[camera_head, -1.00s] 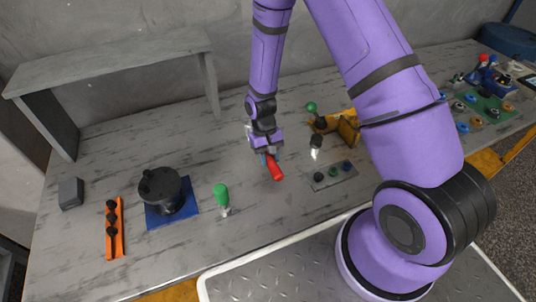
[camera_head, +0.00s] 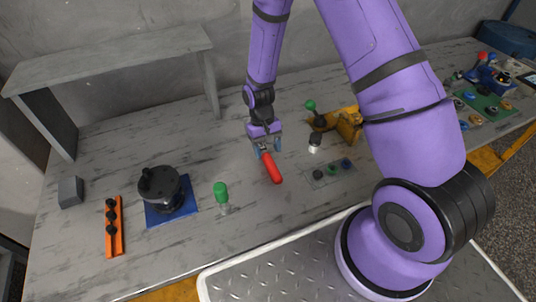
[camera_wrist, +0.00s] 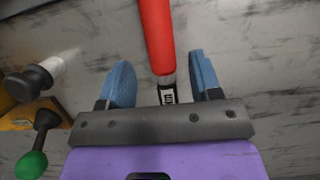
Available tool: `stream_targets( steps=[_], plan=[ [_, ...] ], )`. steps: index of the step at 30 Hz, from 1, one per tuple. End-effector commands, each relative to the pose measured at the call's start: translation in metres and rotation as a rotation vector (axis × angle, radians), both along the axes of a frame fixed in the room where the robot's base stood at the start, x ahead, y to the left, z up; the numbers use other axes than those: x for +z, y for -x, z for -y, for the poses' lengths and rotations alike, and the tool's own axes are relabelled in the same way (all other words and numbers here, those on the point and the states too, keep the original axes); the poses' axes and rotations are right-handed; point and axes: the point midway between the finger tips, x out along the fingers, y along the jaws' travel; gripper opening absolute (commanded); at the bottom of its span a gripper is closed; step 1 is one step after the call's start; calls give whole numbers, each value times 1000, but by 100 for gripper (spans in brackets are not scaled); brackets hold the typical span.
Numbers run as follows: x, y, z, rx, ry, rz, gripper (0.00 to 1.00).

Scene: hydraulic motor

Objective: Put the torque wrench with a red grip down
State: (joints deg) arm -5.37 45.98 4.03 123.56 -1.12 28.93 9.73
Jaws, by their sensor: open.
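The torque wrench with a red grip (camera_head: 271,168) lies on the grey table in the middle of the head view, with its grip towards the front edge. In the wrist view its red grip (camera_wrist: 156,35) runs up out of the picture from between the fingers. My gripper (camera_head: 267,147) is open around the wrench's neck, near the end of the grip. In the wrist view the blue fingers of my gripper (camera_wrist: 161,82) stand apart, with a gap on each side of the wrench. The wrench's head end is hidden behind my gripper.
A green-handled tool (camera_head: 221,196) stands to the left, beside a black motor (camera_head: 164,190) on a blue plate. An orange rack (camera_head: 113,228) lies farther left. A small grey plate with knobs (camera_head: 331,173) and a yellow holder (camera_head: 347,123) are to the right. Table in front is clear.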

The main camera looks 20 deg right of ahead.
Motion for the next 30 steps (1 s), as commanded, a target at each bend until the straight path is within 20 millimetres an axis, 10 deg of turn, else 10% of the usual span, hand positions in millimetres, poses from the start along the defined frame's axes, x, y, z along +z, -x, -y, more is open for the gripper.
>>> stream_targets(
  steps=[12,25,30],
  plan=[
    [74,-25,-1,1,0,3,58],
    [101,-30,1,1,-1,16,58],
    [148,-28,8,2,-4,83,58]
  ],
)
